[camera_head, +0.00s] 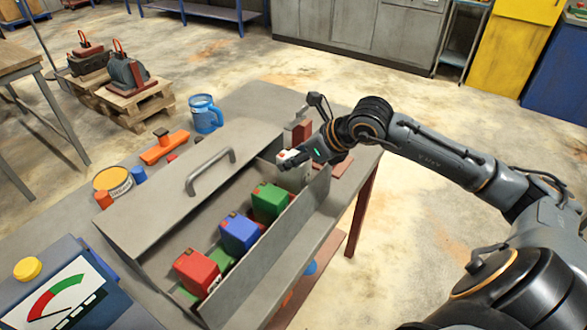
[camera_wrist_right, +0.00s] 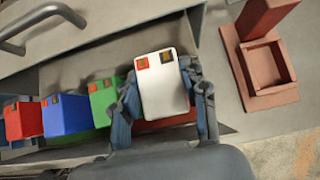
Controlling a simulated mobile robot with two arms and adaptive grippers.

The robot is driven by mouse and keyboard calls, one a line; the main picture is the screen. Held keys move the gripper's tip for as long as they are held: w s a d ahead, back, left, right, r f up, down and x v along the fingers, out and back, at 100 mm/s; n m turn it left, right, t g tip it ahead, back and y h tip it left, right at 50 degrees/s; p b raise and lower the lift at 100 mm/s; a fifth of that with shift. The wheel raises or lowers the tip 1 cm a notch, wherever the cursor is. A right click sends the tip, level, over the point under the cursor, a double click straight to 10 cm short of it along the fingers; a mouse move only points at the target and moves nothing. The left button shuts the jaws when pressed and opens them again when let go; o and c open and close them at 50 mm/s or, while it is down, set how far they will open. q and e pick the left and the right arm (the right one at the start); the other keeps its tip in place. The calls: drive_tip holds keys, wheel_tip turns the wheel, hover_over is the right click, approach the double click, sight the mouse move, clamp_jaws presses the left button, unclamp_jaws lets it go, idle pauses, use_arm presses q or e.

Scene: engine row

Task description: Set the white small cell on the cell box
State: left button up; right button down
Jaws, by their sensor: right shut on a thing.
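The white small cell (camera_head: 291,156), with a red and a dark terminal on top, is between the fingers of my right gripper (camera_head: 304,158). In the right wrist view the white cell (camera_wrist_right: 166,92) stands between both fingers of that gripper (camera_wrist_right: 165,100), which is shut on it. It is at the far end of the long grey box (camera_head: 282,235), in line with a green cell (camera_head: 270,201), a blue cell (camera_head: 239,232) and a red cell (camera_head: 196,271). The white cell's underside is hidden, so I cannot tell whether it touches the box. My left gripper is out of view.
A grey lid with a handle (camera_head: 210,170) lies left of the row. A red-brown stand with a square recess (camera_wrist_right: 268,68) is right of the gripper. A blue mug (camera_head: 205,113), an orange tool (camera_head: 165,147) and a yellow-topped tin (camera_head: 112,181) occupy the bench's left side.

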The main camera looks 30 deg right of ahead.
wheel_tip(320, 180, down, 3)
drive_tip(key=shift+f, duration=0.15)
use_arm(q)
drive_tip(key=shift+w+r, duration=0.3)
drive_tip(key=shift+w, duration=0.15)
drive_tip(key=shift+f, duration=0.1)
use_arm(e)
drive_tip(key=shift+f, duration=0.15)
drive_tip(key=c, duration=0.7)
unclamp_jaws()
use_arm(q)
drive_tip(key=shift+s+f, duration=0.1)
